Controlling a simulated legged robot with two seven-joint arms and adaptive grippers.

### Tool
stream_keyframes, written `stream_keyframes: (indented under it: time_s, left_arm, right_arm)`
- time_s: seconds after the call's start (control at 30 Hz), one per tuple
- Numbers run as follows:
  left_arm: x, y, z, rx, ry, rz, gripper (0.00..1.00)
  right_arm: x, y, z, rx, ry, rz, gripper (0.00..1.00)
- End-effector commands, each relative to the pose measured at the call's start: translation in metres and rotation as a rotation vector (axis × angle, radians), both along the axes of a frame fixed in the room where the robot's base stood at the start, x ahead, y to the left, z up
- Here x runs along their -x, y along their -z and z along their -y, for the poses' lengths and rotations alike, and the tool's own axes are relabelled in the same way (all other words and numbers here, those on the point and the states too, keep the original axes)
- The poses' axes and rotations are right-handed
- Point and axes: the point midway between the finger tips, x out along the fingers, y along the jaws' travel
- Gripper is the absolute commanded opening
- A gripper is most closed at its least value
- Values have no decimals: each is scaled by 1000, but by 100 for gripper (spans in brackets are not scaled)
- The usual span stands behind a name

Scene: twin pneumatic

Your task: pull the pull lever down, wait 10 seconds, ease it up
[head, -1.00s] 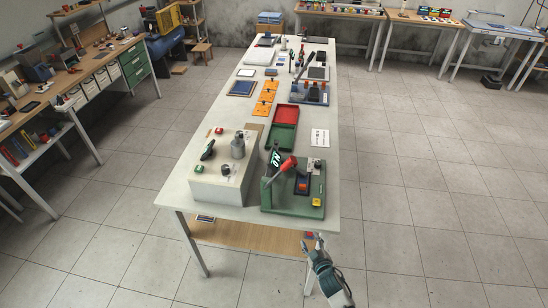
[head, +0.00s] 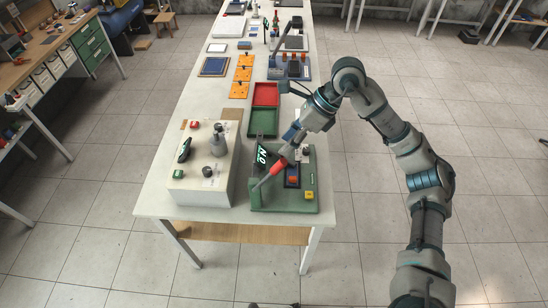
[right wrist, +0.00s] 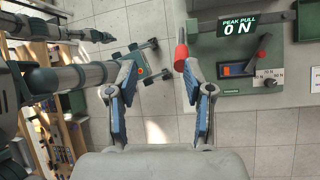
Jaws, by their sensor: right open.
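The pull lever is on a green base plate (head: 285,205) at the table's near end. Its arm slants up to a red handle (head: 278,167). My right gripper (head: 287,152) is open, just above and behind the red handle. In the right wrist view, the red handle (right wrist: 181,57) shows between the spread fingers of my right gripper (right wrist: 160,72), close to the right finger. Whether that finger touches it I cannot tell. The display (right wrist: 238,28) reads "PEAK PULL 0 N". I cannot make out my left gripper.
A pale box (head: 203,189) with small parts stands left of the lever plate. A red tray (head: 266,94), a green tray (head: 264,122) and orange plates (head: 243,75) lie farther back. The floor right of the table is open.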

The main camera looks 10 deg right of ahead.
Motion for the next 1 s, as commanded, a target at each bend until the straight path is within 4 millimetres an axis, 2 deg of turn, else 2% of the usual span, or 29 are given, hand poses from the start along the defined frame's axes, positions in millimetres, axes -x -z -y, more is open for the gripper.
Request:
stream_keyframes:
  time_s: [0.03,0.1,0.23,0.37,0.8,1.0]
  left_arm:
    - [1,0,0,0,0,-1,0]
    - [1,0,0,0,0,-1,0]
    - [1,-1,0,0,0,-2,0]
    - [5,-4,-1,-1,1,-6,0]
    - [7,-23,-4,-5,2,-10,0]
    - [3,-30,-3,-4,2,-4,0]
  right_arm:
    - [-2,-7,18,68,21,17,52]
    - [-2,-12,35,140,41,25,52]
    - [-2,-10,44,187,56,27,52]
    - [-4,6,37,187,54,23,52]
    - [-12,100,-3,183,50,20,52]
    - [-15,131,-16,182,52,22,52]
